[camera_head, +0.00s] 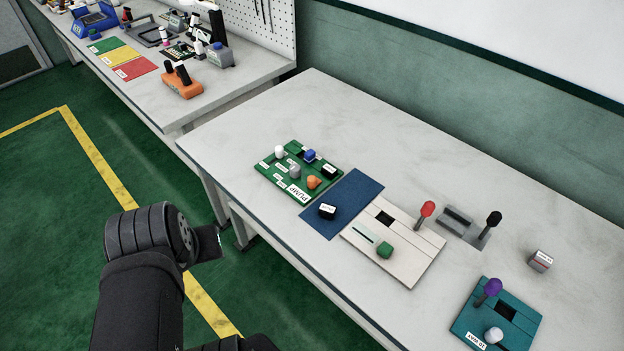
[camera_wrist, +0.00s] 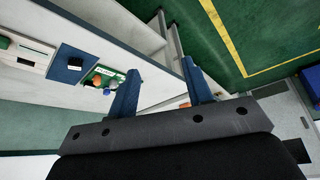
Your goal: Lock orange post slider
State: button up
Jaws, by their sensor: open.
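An orange post (camera_head: 313,182) stands on a green board (camera_head: 265,169) labelled PUMP, on the near grey table, beside white, grey and blue posts and a black block. The orange post also shows small in the wrist view (camera_wrist: 97,83), left of my fingers. I cannot tell its slider's position. My gripper (camera_wrist: 160,68) is open, its two blue fingers apart with nothing between them. In the head view my gripper (camera_head: 209,244) is off the table's front edge, over the floor, well apart from the green board; its fingers are mostly hidden there.
A second table (camera_head: 135,92) holds other items.

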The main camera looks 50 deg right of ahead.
jog(key=w+d+r+m+g, duration=0.1)
jog(key=w+d+r+m, duration=0.3)
jog(key=d, duration=0.4)
jog(key=m+g+y, duration=0.2)
jog(key=m+g, duration=0.1)
jog(key=m, duration=0.2)
send_over(313, 177)
notch_tip(313, 177, down, 7)
notch_tip(313, 177, down, 17)
jog(key=shift+a+r, duration=0.1)
jog(key=shift+r, duration=0.1)
grip_shut()
